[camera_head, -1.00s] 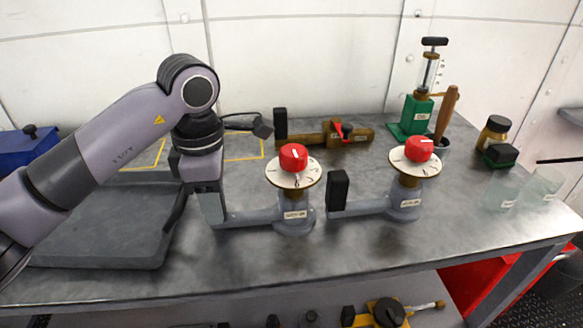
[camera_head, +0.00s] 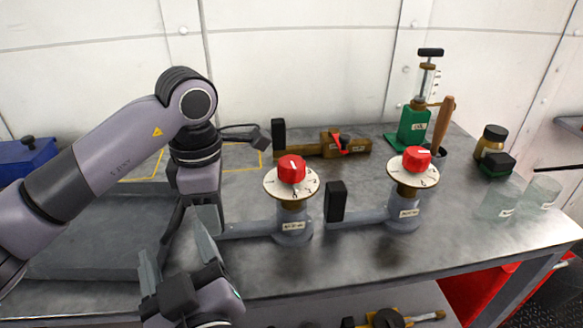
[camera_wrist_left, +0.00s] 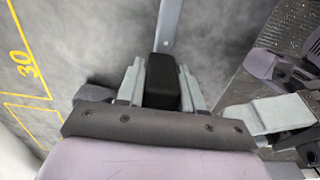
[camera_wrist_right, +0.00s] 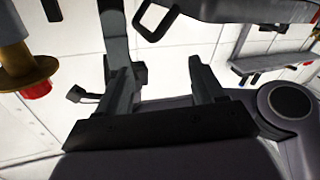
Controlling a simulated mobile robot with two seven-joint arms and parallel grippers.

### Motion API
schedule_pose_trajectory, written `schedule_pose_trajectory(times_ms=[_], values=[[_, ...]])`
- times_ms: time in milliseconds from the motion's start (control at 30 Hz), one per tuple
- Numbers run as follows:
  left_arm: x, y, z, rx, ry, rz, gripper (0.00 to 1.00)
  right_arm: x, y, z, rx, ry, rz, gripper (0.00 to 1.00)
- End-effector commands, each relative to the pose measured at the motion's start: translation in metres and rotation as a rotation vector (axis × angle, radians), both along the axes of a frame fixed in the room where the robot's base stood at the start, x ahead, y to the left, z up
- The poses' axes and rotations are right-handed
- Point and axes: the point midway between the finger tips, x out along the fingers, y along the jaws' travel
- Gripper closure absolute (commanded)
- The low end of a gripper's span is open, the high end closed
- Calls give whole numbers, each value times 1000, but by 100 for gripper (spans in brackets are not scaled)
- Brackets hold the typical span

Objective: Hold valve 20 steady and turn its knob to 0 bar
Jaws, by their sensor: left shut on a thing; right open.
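Two grey valves stand on the steel bench, each with a red knob, a white dial and a side arm. The left valve (camera_head: 293,228) has its red knob (camera_head: 291,168) pointing up in the picture. The right valve (camera_head: 403,214) has its knob (camera_head: 416,158) turned to another angle. Their labels are too small to read. My left gripper (camera_head: 207,217) is shut on the black grip (camera_wrist_left: 165,85) at the end of the left valve's arm. My right gripper (camera_head: 177,254) is open and empty at the bench's front edge, left of that valve and below my left gripper.
A brass valve with a red lever (camera_head: 330,145) lies behind. A green pump (camera_head: 413,127), a brown jar (camera_head: 491,140) and clear cups (camera_head: 541,194) stand to the right. A grey tray (camera_head: 80,240) lies left. The right valve's black grip (camera_head: 335,201) stands close beside the left valve.

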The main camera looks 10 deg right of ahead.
Motion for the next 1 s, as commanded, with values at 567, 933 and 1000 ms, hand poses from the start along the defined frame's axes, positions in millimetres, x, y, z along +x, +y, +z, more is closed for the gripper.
schedule_pose_trajectory(times_ms=[567, 933, 1000], values=[[0, 0, 0, -1, 0, 0, 100, -10, -111, 42, 239, 21, -658, 32], [0, 0, 0, -1, -1, 0, 100, 16, -131, 43, 261, 21, -706, 32], [0, 0, 0, -1, 0, 0, 100, 30, -136, 44, 259, 21, -706, 32]])
